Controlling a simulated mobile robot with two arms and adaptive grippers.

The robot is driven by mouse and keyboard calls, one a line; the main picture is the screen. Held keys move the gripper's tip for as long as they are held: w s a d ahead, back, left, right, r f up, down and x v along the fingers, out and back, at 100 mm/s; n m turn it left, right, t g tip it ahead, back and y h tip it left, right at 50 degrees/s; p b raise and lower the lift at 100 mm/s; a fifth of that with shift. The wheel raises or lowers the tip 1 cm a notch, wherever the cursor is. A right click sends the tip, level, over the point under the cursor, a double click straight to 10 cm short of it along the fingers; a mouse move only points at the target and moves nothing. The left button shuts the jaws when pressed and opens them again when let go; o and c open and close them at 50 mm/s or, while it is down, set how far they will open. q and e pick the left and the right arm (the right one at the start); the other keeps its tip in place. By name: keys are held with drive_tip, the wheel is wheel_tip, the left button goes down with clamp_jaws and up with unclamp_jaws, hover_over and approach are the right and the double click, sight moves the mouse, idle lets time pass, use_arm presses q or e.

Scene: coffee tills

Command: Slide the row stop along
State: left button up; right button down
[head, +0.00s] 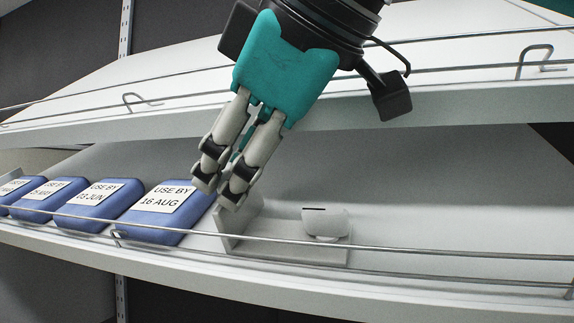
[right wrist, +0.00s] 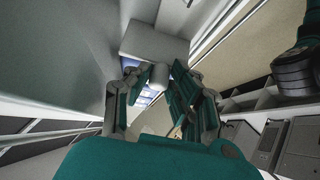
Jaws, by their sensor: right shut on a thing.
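The row stop (head: 238,232) is a pale grey piece on the lower shelf, with an upright plate at its left end and a flat base running right. A rounded white block (head: 325,222) with a dark slot stands on its base. My right gripper (head: 220,190) reaches down from above, its fingers shut at the top of the upright plate. In the right wrist view, the fingers (right wrist: 158,95) close around a pale piece, partly hidden. The nearest blue pack (head: 168,212), labelled "USE BY 16 AUG", lies just left of the plate. My left gripper is not in view.
More blue packs (head: 100,205) with dated labels line the shelf to the left. A wire rail (head: 440,254) runs along the lower shelf's front. The upper shelf (head: 440,105) overhangs behind my gripper. The lower shelf is bare to the right of the stop.

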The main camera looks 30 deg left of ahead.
drive_tip(key=shift+s+a, duration=0.2)
drive_tip(key=shift+a, duration=0.65)
drive_tip(key=shift+s+a, duration=0.2)
drive_tip(key=shift+a, duration=0.6)
drive_tip(key=shift+s+a, duration=0.2)
drive_tip(key=shift+a, duration=0.65)
drive_tip(key=c, duration=1.1)
unclamp_jaws()
